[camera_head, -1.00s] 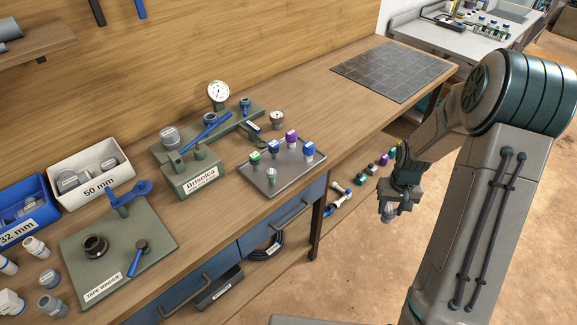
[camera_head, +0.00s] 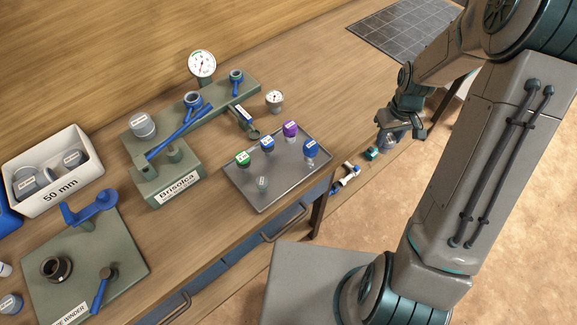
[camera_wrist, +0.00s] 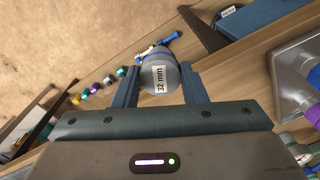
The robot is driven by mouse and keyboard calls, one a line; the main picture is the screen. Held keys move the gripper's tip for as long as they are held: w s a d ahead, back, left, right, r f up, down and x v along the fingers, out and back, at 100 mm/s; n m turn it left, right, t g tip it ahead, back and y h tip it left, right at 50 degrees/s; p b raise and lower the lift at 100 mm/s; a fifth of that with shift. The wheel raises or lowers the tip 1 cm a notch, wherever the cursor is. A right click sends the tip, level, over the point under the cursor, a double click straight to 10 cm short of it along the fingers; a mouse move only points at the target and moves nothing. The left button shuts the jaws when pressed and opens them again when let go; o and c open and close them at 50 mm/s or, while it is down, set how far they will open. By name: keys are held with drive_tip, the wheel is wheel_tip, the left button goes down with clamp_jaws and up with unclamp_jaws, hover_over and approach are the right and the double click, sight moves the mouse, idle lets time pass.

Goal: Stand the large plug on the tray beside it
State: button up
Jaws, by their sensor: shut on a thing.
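My gripper (camera_head: 402,122) is shut on a grey round plug (camera_wrist: 160,78), which I take for the large plug. In the wrist view it sits between the two fingers, with a "32 mm" label on its face and a blue band behind. In the head view the plug (camera_head: 391,138) is partly hidden under the gripper, out past the right side of the tray. The grey metal tray (camera_head: 282,186) lies on the bench; its edge also shows at the right of the wrist view (camera_wrist: 283,72). Green-, blue- and purple-topped parts and a small pale piece (camera_head: 262,184) stand on it.
A green Brisolca fixture (camera_head: 168,185) with a blue lever stands left of the tray. A small gauge (camera_head: 274,100) stands behind it. Several fittings (camera_head: 347,174) lie lower down, beyond the bench edge. Bare bench top lies right of the tray.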

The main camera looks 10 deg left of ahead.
drive_tip(key=s+a+r+n+b, duration=0.2)
drive_tip(key=s+a+r+n, duration=0.4)
drive_tip(key=n, duration=0.6)
drive_tip(key=s+a+r+n+b, duration=0.1)
drive_tip(key=s+a+r+n, duration=0.4)
drive_tip(key=a+n, duration=0.5)
drive_tip(key=shift+n, duration=0.7)
drive_tip(key=shift+s+a+f+p, duration=0.15)
drive_tip(key=shift+a+f, duration=1.5)
drive_tip(key=shift+f, duration=0.2)
drive_tip(key=shift+s+a+f+p, duration=0.1)
drive_tip(key=shift+s+a+f, duration=0.1)
drive_tip(key=shift+a+f, duration=1.6)
drive_tip(key=shift+s+a+f+p, duration=0.15)
drive_tip(key=shift+a+f, duration=1.4)
drive_tip(key=shift+f, duration=0.35)
drive_tip(key=shift+f, duration=0.15)
drive_tip(key=o, duration=1.1)
